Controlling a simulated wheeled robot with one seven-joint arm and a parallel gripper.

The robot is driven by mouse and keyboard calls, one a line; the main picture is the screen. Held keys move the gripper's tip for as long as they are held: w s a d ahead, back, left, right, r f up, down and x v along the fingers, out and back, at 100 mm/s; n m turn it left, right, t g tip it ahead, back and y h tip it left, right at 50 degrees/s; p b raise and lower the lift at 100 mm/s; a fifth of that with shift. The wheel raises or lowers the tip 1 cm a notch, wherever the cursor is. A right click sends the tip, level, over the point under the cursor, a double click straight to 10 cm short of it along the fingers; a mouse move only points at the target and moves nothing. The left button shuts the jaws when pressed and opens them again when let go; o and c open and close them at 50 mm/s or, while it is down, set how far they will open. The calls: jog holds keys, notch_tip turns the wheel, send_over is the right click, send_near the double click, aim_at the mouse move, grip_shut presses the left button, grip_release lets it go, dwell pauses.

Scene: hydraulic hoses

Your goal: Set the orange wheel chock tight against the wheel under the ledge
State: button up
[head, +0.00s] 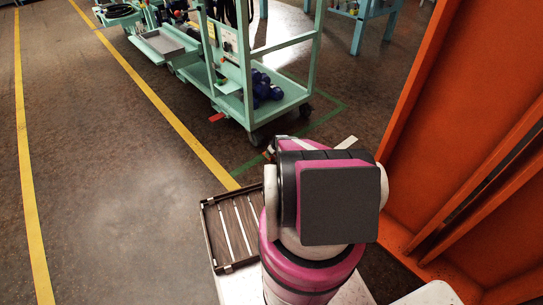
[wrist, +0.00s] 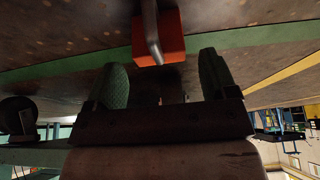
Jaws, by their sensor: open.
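The orange wheel chock (wrist: 172,42) sits on the floor by a green line in the wrist view, with a grey metal handle (wrist: 152,30) on it. My gripper (wrist: 163,78) is open and empty, its two green fingers apart, with the chock just beyond the fingertips. In the head view a small orange bit (head: 266,155), likely the chock, shows beside my arm. A dark caster wheel (head: 256,138) stands under the lower shelf, or ledge, of the green cart (head: 278,108). A dark wheel also shows at the left in the wrist view (wrist: 18,115). My arm hides my gripper in the head view.
A red piece (head: 216,117) lies on the floor left of the wheel. A slatted tray (head: 207,235) is beside my arm. A tall orange structure (head: 450,130) closes off the right side. The floor at left, with yellow lines (head: 130,75), is clear.

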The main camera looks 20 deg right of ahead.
jog(key=v, duration=0.7)
jog(key=shift+s+a+r, duration=0.15)
jog(key=shift+s+r, duration=0.05)
jog(key=shift+r, duration=0.2)
jog(key=s+a+r+g, duration=0.1)
jog(key=s+a+r, duration=0.25)
jog(key=r, duration=0.35)
jog(key=s+a+r+m, duration=0.1)
jog(key=s+a+r, duration=0.2)
jog(key=a+r, duration=0.3)
jog(key=s+a+r+g, duration=0.1)
jog(key=s+a+r, duration=0.25)
jog(key=r, duration=0.45)
jog(key=s+a+r+m+g, duration=0.1)
jog(key=s+a+r, duration=0.5)
jog(key=s+r, duration=0.3)
jog(key=s+a+r+m+g+h, duration=0.1)
jog(key=s+a+r, duration=0.4)
jog(key=s+r, duration=0.5)
notch_tip(320, 180, up, 3)
jog(key=shift+s+a+m+h, duration=0.3)
jog(key=shift+a+m, duration=0.1)
jog(key=shift+m, duration=0.1)
